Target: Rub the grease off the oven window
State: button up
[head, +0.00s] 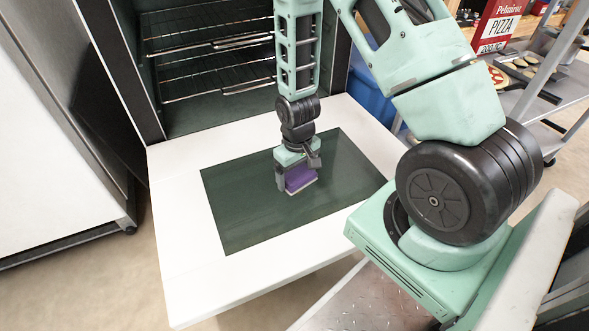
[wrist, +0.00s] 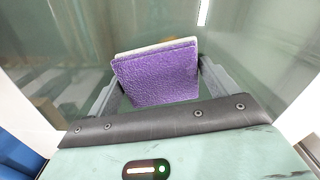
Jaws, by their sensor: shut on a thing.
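The oven door hangs open and flat, with a white frame (head: 185,235) around a dark green glass window (head: 255,222). My gripper (head: 297,184) is over the middle of the window, pointing down. It is shut on a purple sponge (head: 300,177) with a pale layer on its far side. In the wrist view the sponge (wrist: 158,75) sits between the two grey fingers, close to the glass (wrist: 255,50). I cannot tell for certain whether it touches the glass. No distinct grease patch is clear on the visible glass; the part under the sponge is hidden.
The oven cavity with wire racks (head: 210,45) is open behind the door. A white cabinet (head: 50,130) stands at the left. A blue bin (head: 370,90) is behind the door's right side. A metal cart with pizzas (head: 515,75) and a red pizza box (head: 500,25) is at the upper right.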

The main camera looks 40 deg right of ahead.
jog(key=shift+s, duration=0.3)
jog(key=shift+w+p, duration=0.8)
jog(key=shift+w, duration=0.85)
jog(key=shift+s+f, duration=0.15)
jog(key=shift+s, duration=1)
jog(key=shift+s+p, duration=0.35)
jog(key=shift+s, duration=0.35)
jog(key=shift+w+r+p, duration=0.25)
jog(key=shift+w+p, duration=0.15)
jog(key=shift+w, duration=0.65)
jog(key=shift+w+f, duration=0.15)
jog(key=shift+w, duration=0.65)
